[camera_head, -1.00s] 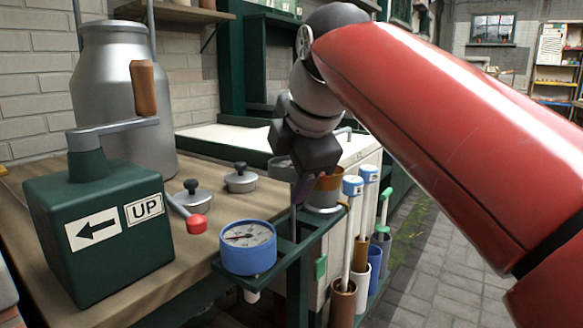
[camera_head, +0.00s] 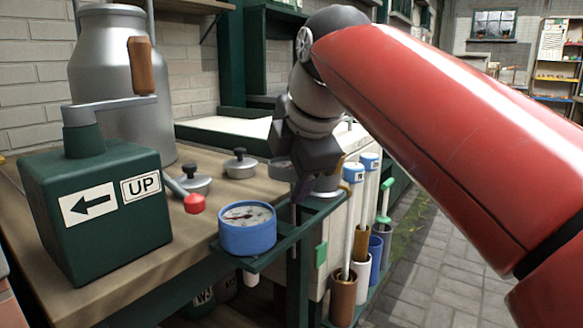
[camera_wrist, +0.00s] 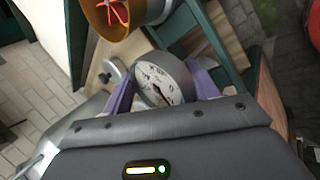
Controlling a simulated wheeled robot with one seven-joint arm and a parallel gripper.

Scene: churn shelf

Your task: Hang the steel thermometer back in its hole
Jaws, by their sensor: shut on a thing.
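The steel thermometer (camera_wrist: 165,80) has a round white dial and a grey rim. In the wrist view it sits between the purple fingers of my gripper (camera_wrist: 163,88), which are shut on it. In the head view my gripper (camera_head: 302,186) is over the green rack (camera_head: 284,243), right of the blue thermometer (camera_head: 247,232). Only a grey edge of the steel thermometer (camera_head: 281,169) shows there, left of the fingers. Its hole is hidden, and I cannot tell whether the stem is in it.
The blue thermometer sits in the rack's near end. A green crank box (camera_head: 100,220), a milk can (camera_head: 115,70) and two small lids stand on the wooden table at left. Brushes in tubes (camera_head: 343,290) stand at right. A brown-orange vessel (camera_wrist: 130,22) is close beyond the gripper.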

